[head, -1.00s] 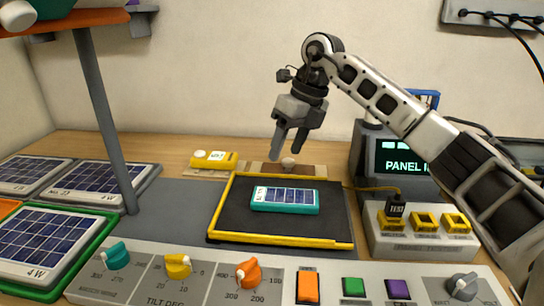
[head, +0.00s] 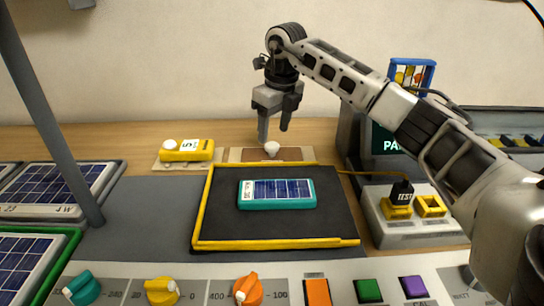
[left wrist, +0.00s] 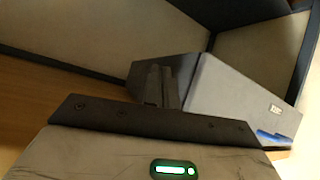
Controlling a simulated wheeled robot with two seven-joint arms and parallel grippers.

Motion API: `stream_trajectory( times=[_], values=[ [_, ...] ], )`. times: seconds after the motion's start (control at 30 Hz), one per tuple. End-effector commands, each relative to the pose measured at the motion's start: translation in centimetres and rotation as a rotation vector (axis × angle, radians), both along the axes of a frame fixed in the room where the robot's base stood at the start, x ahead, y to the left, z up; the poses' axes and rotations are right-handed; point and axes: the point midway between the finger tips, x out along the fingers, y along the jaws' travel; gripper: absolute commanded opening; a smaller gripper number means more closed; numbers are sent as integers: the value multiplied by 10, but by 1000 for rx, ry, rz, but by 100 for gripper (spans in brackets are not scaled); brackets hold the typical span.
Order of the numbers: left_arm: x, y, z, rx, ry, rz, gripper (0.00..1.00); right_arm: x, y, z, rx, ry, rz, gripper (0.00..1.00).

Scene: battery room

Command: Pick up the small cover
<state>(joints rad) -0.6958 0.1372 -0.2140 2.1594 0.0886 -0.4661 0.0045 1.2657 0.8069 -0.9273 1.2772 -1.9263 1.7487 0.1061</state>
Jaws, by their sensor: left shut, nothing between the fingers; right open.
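A small brown plate with a pale round knob (head: 271,149), seemingly the small cover, lies flat on the wooden table behind the yellow-edged black mat. My right gripper (head: 273,132) points down with its fingers apart, just above the knob. Nothing is between its fingers. Whether a fingertip touches the knob I cannot tell. My left gripper (left wrist: 161,86) shows in the left wrist view with its fingers together and empty; it is outside the head view.
A teal-framed solar panel (head: 277,193) lies on the black mat (head: 222,221). A yellow device (head: 187,150) lies left of the plate. A grey post (head: 50,115) stands at left, a socket box (head: 408,229) at right. A knob console (head: 205,292) runs along the front.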

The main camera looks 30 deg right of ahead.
Motion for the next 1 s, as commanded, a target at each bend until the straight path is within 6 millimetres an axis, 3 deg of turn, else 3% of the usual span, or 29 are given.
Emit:
stream_trajectory(
  times=[0.33,0.67,0.83,1.0],
  values=[
    [6,0,6,5,-16,0,0,7,-2,-45,0,3,0,55],
    [5,1,2,7,-7,0,0,8,-2,-52,-1,0,0,55],
    [4,1,2,8,-5,-1,0,8,-2,-51,0,0,0,8],
    [3,1,3,7,-5,-1,0,8,-2,-51,0,0,0,7]
  ],
)
